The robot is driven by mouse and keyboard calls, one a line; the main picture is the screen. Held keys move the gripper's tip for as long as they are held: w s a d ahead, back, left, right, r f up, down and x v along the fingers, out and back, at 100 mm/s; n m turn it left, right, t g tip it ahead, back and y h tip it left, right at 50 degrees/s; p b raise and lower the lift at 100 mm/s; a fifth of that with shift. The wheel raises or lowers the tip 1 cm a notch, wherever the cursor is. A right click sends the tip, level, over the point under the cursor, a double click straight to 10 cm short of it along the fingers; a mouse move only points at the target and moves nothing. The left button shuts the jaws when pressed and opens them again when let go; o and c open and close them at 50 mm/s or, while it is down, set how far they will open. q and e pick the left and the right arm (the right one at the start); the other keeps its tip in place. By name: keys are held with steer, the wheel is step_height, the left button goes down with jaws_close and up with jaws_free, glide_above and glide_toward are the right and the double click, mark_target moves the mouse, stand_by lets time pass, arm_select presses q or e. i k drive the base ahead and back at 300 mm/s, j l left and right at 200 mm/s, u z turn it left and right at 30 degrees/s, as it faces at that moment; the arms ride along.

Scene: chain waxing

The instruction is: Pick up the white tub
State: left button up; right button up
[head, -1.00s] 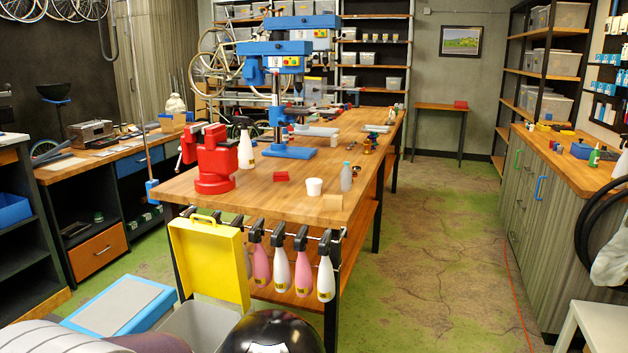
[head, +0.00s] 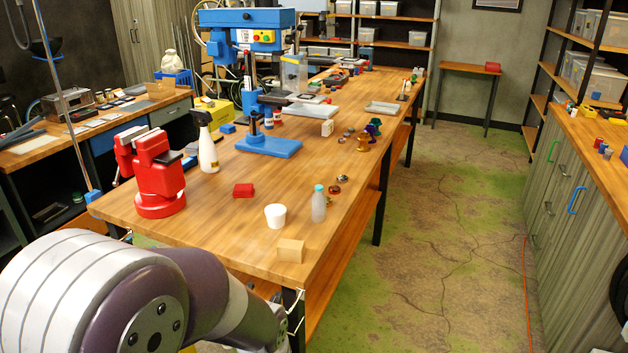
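A small white tub (head: 275,216) stands upright on the wooden workbench (head: 240,222), near its front right end in the head view. A clear grey bottle with a teal cap (head: 319,204) stands just right of it, apart from it. A small tan block (head: 290,250) lies in front of it, and a red block (head: 243,190) lies behind it to the left. My arm links fill the lower left, below the bench's front edge. Neither gripper is in view.
A red vise (head: 158,180) and a white spray bottle (head: 208,150) stand left on the bench. A blue drill press (head: 262,100) stands behind. Several spools and small parts lie along the right edge. Floor right of the bench (head: 450,230) is clear.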

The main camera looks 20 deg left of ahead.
mark_target(276, 213)
steer(key=i+l+u, duration=0.4)
steer(key=i, duration=0.4)
steer(key=i+l+u, duration=0.4)
steer(key=i+l, duration=0.3)
steer(key=i+l+u, duration=0.45)
steer(key=i+l, duration=0.2)
steer(key=l, duration=0.25)
